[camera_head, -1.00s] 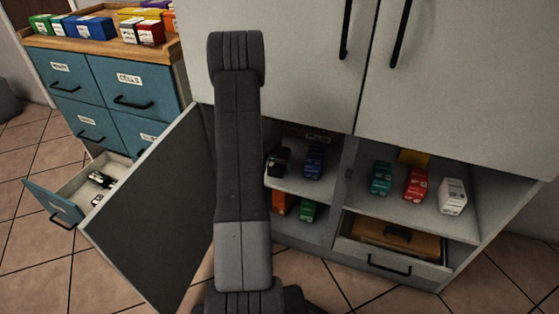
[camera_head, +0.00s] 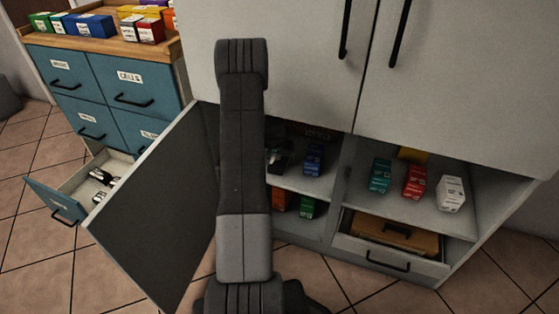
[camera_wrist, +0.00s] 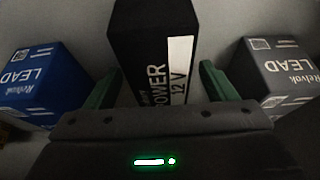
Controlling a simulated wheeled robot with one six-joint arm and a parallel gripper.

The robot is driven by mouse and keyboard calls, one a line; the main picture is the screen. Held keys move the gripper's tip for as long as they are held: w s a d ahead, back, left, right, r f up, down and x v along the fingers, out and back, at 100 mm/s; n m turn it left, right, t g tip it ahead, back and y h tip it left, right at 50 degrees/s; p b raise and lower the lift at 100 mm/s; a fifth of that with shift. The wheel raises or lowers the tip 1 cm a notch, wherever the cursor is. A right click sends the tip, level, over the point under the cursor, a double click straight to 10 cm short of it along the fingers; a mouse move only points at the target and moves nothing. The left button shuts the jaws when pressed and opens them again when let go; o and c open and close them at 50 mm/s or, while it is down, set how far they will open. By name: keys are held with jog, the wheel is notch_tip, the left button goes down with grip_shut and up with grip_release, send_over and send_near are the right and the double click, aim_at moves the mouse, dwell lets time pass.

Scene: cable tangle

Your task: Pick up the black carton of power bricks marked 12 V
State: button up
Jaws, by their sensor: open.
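The black carton (camera_wrist: 152,45) marked POWER 12 V, with a white label strip, stands in the middle of the wrist view. My gripper (camera_wrist: 160,86) is open, with one green-tipped finger at each side of the carton's near end. A gap shows at the right finger; whether the left finger touches is unclear. In the head view my arm hides most of this spot, and a dark shape (camera_head: 279,158) on the left shelf cannot be told apart as carton or gripper.
A blue LEAD carton (camera_wrist: 38,80) stands close at left and a grey LEAD carton (camera_wrist: 278,72) close at right in the wrist view. An open cabinet door (camera_head: 160,205) stands left of my arm. Teal (camera_head: 380,176), red (camera_head: 415,182) and white (camera_head: 450,193) cartons fill the right shelf.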

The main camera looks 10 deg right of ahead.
jog(key=shift+f+b, duration=0.25)
jog(key=shift+b, duration=0.2)
dwell(0.4)
jog(key=c, duration=1.3)
jog(key=shift+r+p, duration=0.5)
jog(key=shift+p, duration=0.05)
